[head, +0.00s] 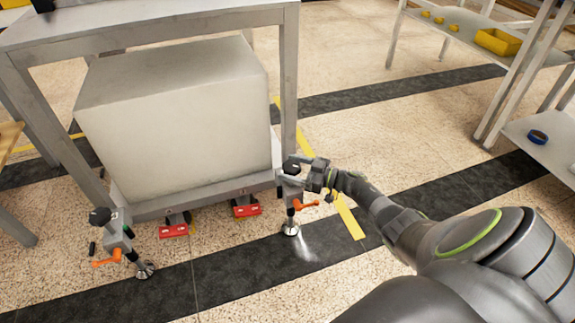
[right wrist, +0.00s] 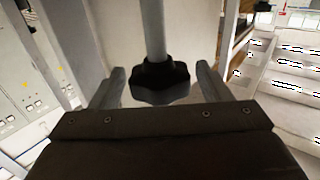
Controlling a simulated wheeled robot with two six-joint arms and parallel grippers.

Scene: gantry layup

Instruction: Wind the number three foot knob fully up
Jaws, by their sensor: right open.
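A grey metal frame (head: 289,85) stands on adjustable feet. Its front right foot has a black lobed knob (head: 291,167) on top, an orange lever (head: 305,204) and a round metal pad (head: 290,229) at the floor. My right gripper (head: 300,171) is at this knob. In the right wrist view the black knob (right wrist: 160,82) on a grey rod lies between the two open fingers (right wrist: 160,85), with a gap showing on each side. The front left foot has another black knob (head: 99,216). I cannot read any foot number. My left gripper is not in view.
A large pale box (head: 175,125) sits inside the frame. Red wheel blocks (head: 173,230) (head: 247,208) are under its front edge. A shelf with a yellow bin (head: 498,41) stands at the upper right. The floor right of the frame is open apart from my right arm.

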